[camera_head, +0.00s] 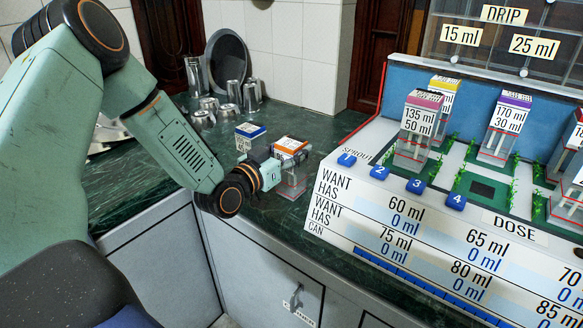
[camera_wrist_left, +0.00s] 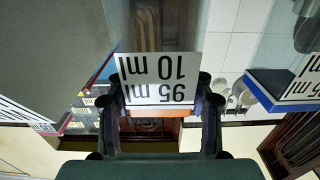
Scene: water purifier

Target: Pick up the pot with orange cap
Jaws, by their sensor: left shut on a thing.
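The pot with the orange cap (camera_head: 291,144) is a clear box with a white label, on the green counter just left of the purifier board. My left gripper (camera_head: 288,163) reaches it from the left and is shut on it. In the left wrist view the pot's upside-down label (camera_wrist_left: 160,80) reads 95 ml and 10 ml, with a strip of orange below. The fingers (camera_wrist_left: 160,105) stand on both sides of it. I cannot tell whether the pot is lifted. My right gripper is not in view.
A blue-capped pot (camera_head: 250,130) stands close behind on the left. The purifier board (camera_head: 345,200) with several capped pots is on the right. Metal cups (camera_head: 235,93) and a round pan (camera_head: 228,55) stand at the back. The counter (camera_head: 310,120) behind the pot is clear.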

